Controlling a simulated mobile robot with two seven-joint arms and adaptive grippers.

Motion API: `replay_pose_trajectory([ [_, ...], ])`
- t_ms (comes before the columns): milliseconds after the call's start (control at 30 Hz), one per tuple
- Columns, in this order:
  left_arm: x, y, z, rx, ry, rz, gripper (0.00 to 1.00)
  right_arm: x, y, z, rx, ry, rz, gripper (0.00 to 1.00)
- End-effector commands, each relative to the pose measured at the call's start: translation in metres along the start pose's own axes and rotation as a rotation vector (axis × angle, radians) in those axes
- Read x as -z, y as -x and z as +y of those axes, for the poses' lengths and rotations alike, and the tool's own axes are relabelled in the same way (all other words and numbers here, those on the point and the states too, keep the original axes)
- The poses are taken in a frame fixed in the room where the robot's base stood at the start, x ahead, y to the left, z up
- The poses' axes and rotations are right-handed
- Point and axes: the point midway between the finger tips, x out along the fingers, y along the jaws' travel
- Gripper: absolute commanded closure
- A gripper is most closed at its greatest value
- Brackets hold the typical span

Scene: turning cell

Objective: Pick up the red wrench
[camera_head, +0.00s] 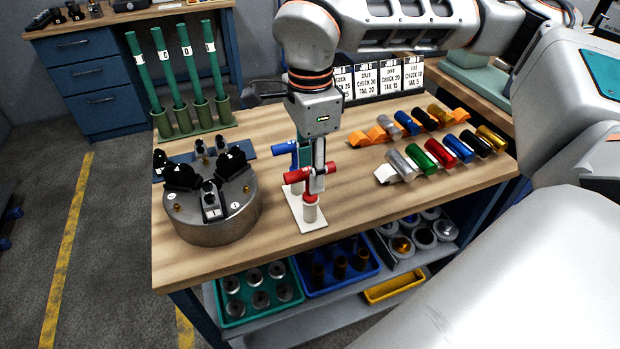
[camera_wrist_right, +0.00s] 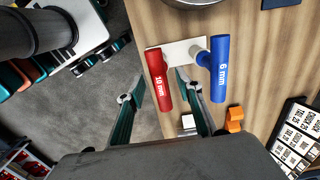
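The red wrench (camera_head: 296,177) is a T-handled key marked 10 mm. It stands upright in a white holder (camera_head: 309,223) near the table's front edge; it also shows in the right wrist view (camera_wrist_right: 159,78). A blue wrench (camera_head: 283,148) marked 6 mm stands behind it and shows right of it in the wrist view (camera_wrist_right: 220,68). My right gripper (camera_wrist_right: 158,74) points down over the red wrench. Its fingers are open, one on each side of the red handle, with gaps visible. My left gripper is not in view.
A round chuck (camera_head: 212,215) stands left of the holder. Green tubes (camera_head: 167,72) stand upright at the back left. Coloured cylinders (camera_head: 440,150) lie in rows on the right. Job cards (camera_head: 388,77) stand behind them. Bins sit on the shelf below. Bare wood lies between holder and cylinders.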

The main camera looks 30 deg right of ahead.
Motion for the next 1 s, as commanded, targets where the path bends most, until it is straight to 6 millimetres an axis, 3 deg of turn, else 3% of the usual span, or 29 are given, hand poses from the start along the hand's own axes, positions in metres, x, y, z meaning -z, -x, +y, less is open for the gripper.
replay_pose_trajectory([
  [300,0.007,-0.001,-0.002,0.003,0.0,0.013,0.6,0.0,-0.006,0.0,0.0,0.0,0.0,0.65],
  [433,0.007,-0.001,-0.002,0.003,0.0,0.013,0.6,0.0,-0.006,0.0,0.0,0.0,0.0,0.98],
  [467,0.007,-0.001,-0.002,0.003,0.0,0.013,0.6,0.0,-0.006,0.0,0.0,0.0,0.0,1.0],
  [833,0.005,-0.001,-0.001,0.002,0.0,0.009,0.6,0.0,-0.004,0.0,0.001,0.0,-0.001,1.0],
  [1000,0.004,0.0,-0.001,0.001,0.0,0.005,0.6,-0.001,0.007,-0.001,0.003,0.0,-0.002,1.0],
])
